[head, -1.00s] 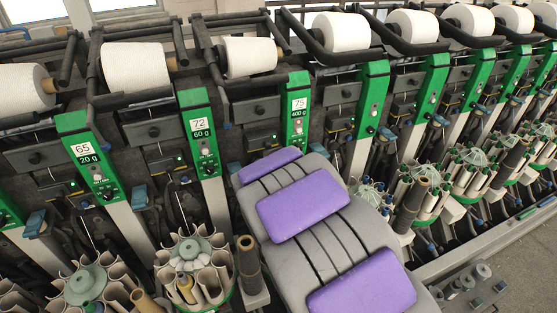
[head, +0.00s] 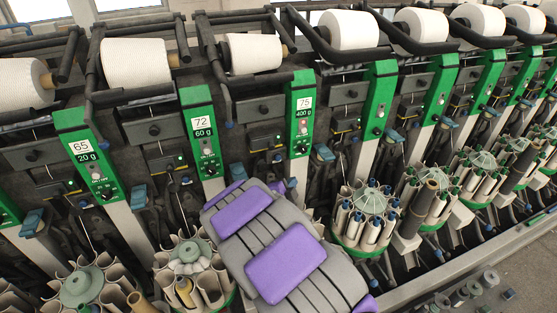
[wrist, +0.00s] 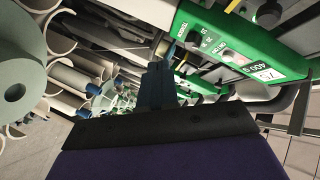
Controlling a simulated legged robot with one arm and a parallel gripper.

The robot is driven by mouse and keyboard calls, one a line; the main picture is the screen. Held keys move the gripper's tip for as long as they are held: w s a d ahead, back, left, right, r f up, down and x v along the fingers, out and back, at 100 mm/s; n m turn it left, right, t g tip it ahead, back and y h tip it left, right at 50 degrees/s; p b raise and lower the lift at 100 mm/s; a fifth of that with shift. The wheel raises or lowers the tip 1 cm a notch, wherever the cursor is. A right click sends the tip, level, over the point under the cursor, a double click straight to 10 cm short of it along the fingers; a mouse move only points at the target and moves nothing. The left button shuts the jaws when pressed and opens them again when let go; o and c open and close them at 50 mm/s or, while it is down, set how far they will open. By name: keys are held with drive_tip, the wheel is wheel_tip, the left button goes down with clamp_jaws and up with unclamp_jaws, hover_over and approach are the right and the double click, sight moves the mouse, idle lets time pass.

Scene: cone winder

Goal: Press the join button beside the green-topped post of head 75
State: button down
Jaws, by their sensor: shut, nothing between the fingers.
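The green-topped post (head: 301,112) of head 75, labelled 75 and 400 g, stands right of centre in the head view. Its face carries a pale round control and a black knob below it. In the wrist view its green panel (wrist: 240,50) lies at upper right, turned over, with small round controls. My gripper (wrist: 158,68) is shut and empty, its dark fingers pointing up in the wrist view. The fingertips appear left of the panel's lower end; I cannot tell the gap. In the head view my arm hides the gripper. I cannot tell which control is the join button.
The post of head 72 (head: 201,130) and the post of head 65 (head: 84,150) stand to the left. White yarn cones (head: 349,30) sit along the top. A bobbin carousel (head: 370,202) stands right of my arm, and another (wrist: 15,90) is close at left in the wrist view.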

sight(278, 158)
drive_tip(key=w+a+p, duration=0.3)
drive_tip(key=w+p, duration=0.3)
drive_tip(key=w, duration=0.2)
drive_tip(key=shift+a, duration=0.25)
drive_tip(key=shift+w+p, duration=0.2)
drive_tip(key=shift+p, duration=0.1)
idle(1.8)
drive_tip(key=shift+w+r, duration=0.1)
drive_tip(key=shift+w, duration=0.15)
drive_tip(key=shift+w+a+p, duration=0.3)
drive_tip(key=shift+w+p, duration=0.05)
drive_tip(key=shift+p, duration=0.1)
idle(0.7)
drive_tip(key=shift+s, duration=0.1)
drive_tip(key=shift+s+d+b, duration=0.35)
drive_tip(key=shift+s+b, duration=0.2)
drive_tip(key=shift+s, duration=0.15)
